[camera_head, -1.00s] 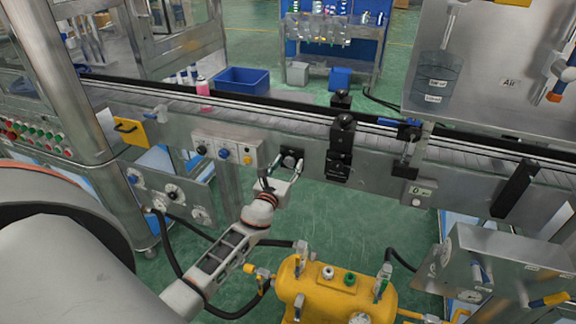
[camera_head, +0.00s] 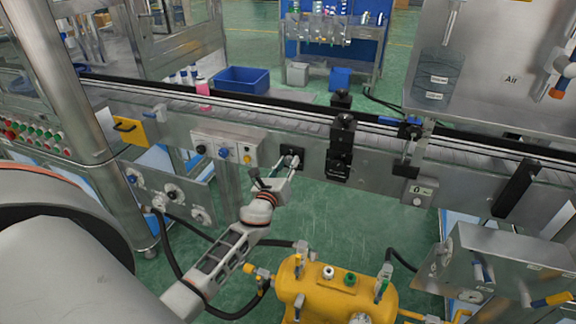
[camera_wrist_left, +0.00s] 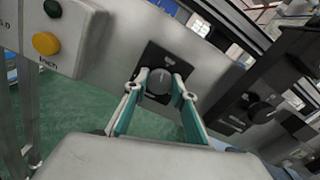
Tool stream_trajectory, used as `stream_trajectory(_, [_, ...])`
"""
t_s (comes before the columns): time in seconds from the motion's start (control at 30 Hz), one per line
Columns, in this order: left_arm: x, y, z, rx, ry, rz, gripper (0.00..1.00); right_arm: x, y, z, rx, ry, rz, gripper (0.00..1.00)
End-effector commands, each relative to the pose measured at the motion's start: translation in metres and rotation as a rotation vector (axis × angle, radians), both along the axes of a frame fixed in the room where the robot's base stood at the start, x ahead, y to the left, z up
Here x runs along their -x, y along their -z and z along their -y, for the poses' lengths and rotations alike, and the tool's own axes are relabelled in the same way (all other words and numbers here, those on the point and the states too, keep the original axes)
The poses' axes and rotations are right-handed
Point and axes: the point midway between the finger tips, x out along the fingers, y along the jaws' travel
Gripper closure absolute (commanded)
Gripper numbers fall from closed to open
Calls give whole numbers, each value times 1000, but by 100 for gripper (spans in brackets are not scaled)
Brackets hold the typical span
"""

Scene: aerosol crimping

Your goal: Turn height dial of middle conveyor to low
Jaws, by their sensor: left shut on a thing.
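The height dial is a round black knob on a square black plate on the front side of the conveyor, and it shows best in the left wrist view (camera_wrist_left: 159,84). In the head view the dial's plate (camera_head: 292,152) is partly covered by my gripper. My left gripper (camera_wrist_left: 160,86) is at the dial, with one fingertip on each side of the knob, shut on it. In the head view my left gripper (camera_head: 287,163) reaches up to the plate from below. The knob's pointer direction is too small to read. My right gripper is not in view.
A control box (camera_head: 228,150) with coloured buttons sits left of the dial. A black bracket with knobs (camera_head: 340,150) stands close on the right. A yellow tank (camera_head: 335,290) is below.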

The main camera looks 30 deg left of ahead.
Motion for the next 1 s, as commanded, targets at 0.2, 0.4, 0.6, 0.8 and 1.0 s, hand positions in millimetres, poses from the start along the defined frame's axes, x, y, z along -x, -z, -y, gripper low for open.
stream_trajectory(0.2, [0, 1, 0, 201, 0, 48, 96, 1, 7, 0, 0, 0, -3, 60])
stream_trajectory(0.4, [0, 2, 0, 388, -1, 92, 96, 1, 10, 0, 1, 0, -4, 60])
stream_trajectory(0.6, [0, 1, 0, 573, -1, 137, 96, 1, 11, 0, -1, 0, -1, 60])
stream_trajectory(0.8, [0, 1, 0, 758, -1, 181, 96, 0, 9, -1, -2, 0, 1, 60])
stream_trajectory(1.0, [0, 2, 0, 942, 0, 226, 96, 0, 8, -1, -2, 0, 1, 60])
